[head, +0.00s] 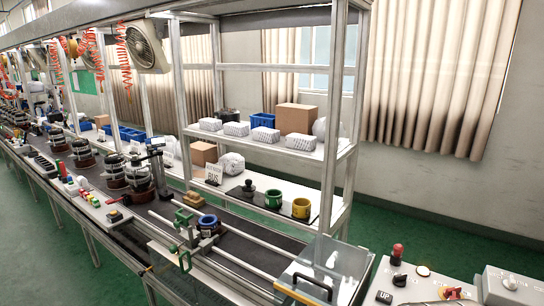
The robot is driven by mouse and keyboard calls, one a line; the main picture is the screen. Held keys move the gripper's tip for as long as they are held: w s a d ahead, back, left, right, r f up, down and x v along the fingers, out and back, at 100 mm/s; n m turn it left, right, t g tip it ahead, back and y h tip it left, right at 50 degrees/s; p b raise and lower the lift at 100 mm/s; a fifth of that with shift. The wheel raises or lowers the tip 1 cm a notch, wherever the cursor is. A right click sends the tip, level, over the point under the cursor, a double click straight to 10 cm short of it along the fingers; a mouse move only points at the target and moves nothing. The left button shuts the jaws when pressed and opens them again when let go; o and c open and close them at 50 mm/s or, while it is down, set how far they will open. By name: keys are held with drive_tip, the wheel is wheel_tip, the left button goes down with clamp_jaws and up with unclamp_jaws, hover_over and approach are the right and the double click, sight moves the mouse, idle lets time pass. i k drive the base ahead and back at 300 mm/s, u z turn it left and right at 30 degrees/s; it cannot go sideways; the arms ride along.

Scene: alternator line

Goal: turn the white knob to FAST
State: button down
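A pale, whitish knob (510,283) sits on top of a light grey control box (490,294) at the bottom right corner. Small marks surround the knob, but I cannot read them or tell which way it points. The box is cut off by the right and bottom edges. My gripper is not in view.
Left of the grey box, a control panel (375,294) carries a red-topped part (397,254), a black knob (399,280), a white button (424,270) and an "UP" label (384,297). A clear guard with a black handle (305,286) stands beside it. A conveyor (262,246) runs left.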

sight(510, 284)
drive_tip(key=z, duration=1.65)
